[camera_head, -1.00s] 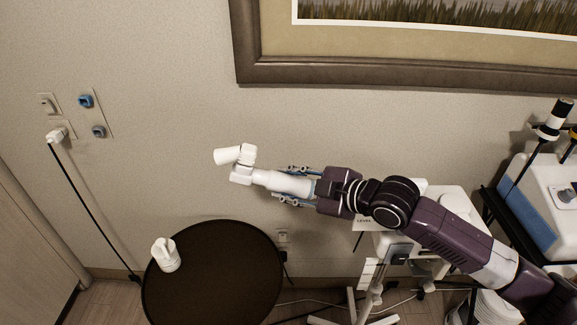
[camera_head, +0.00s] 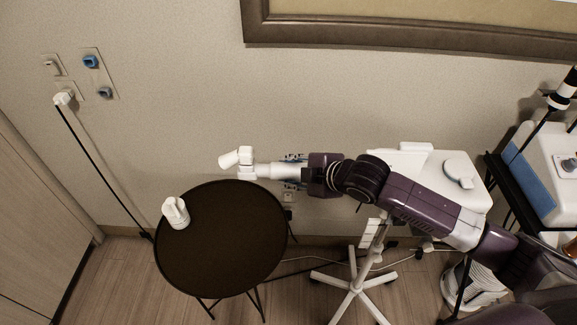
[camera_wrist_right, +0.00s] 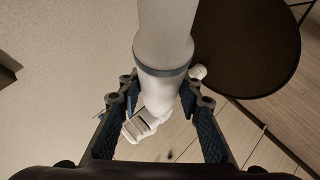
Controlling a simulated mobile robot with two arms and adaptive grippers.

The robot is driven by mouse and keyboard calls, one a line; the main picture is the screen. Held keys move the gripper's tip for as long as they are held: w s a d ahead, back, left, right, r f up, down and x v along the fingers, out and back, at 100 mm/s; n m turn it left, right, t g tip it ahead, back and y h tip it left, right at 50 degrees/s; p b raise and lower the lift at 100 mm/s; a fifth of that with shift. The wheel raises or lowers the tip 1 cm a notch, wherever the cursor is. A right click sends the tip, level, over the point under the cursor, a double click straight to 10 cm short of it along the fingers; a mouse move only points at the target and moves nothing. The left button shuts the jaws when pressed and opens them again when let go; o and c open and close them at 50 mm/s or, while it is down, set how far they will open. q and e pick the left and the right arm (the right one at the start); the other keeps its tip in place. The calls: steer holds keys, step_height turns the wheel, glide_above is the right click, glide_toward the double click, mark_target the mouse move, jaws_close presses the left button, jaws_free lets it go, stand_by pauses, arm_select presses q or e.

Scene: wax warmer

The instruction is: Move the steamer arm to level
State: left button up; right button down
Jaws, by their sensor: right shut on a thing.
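The white steamer arm (camera_head: 275,170) extends left in front of the wall and is near level in the head view. Its angled nozzle head (camera_head: 235,158) is at the left end. My right gripper (camera_head: 290,171) is shut on the arm to the right of the nozzle head. In the right wrist view, the fingers of the gripper (camera_wrist_right: 160,98) lie on either side of the white arm (camera_wrist_right: 165,50), which has a grey-blue ring. The white steamer body (camera_head: 435,175) is partly hidden behind my right arm. My left gripper is not in view.
A round dark table (camera_head: 225,250) stands below the nozzle, with a white object (camera_head: 175,212) on its left edge. A wheeled white stand (camera_head: 357,290) is under the steamer. Another white device (camera_head: 545,155) stands at far right. A framed picture (camera_head: 400,35) hangs above.

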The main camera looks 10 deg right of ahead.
stand_by(0.4)
steer(key=c, duration=1.4)
jaws_free()
steer(key=shift+f, duration=0.1)
steer(key=shift+o, duration=0.2)
steer(key=v, duration=1.2)
steer(key=shift+a, duration=0.1)
